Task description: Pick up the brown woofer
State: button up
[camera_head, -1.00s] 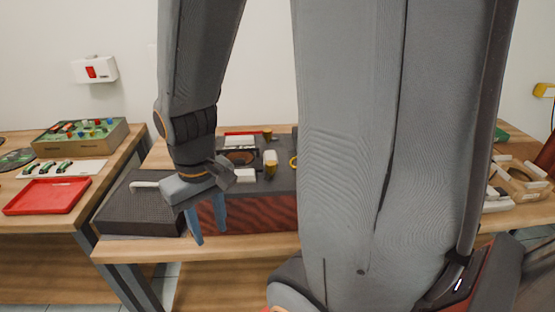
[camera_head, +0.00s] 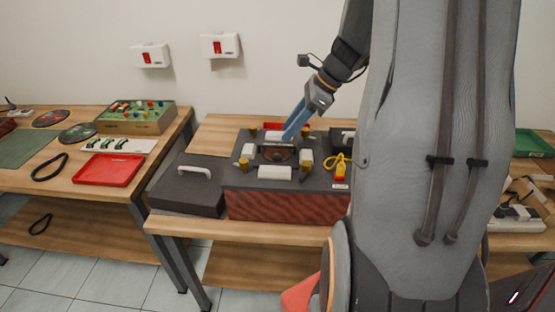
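The brown woofer (camera_head: 279,155) is a dark round cone with a brownish ring. It sits in the top of a dark hifi box (camera_head: 232,180) with a reddish front, at the middle of the table. My gripper (camera_head: 287,137) has blue fingers that point down and left, at the woofer's far edge in the picture. The fingers overlap from this side, so their gap is hidden, and I cannot tell whether they touch anything. The woofer's near part shows clear of the fingers.
White blocks (camera_head: 275,172) and brownish-yellow pieces (camera_head: 244,163) surround the woofer. A yellow cable (camera_head: 340,160) lies at its right. A dark flat case (camera_head: 185,190) with a white handle stands left. A red tray (camera_head: 108,170) is on the left table. My arm hides the right side.

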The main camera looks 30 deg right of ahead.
aim_at(277, 144)
jog(key=shift+x, duration=1.15)
jog(key=p+x, duration=0.1)
jog(key=x, duration=0.3)
jog(key=shift+s+f+p, duration=0.15)
jog(key=shift+s+p, duration=0.05)
jog(key=shift+p, duration=0.2)
jog(key=shift+w+a+f, duration=0.2)
jog(key=shift+a+f, duration=0.1)
jog(key=shift+f, duration=0.2)
grip_shut()
